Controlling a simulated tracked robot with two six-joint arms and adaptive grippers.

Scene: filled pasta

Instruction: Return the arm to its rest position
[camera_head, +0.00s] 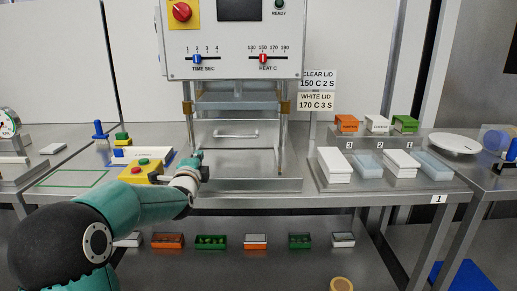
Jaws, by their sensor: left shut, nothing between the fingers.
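My left arm comes in from the lower left, over the steel table (330,203). My left gripper (197,156) is shut and empty. My right arm and gripper are not in view.
White and clear lid stacks (335,165) stand on a tray at right, below small orange, white and green boxes (347,124). A white plate (455,143) is farther right. Several filled trays (211,242) are on the lower shelf. A green outlined area (70,180) is bare.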

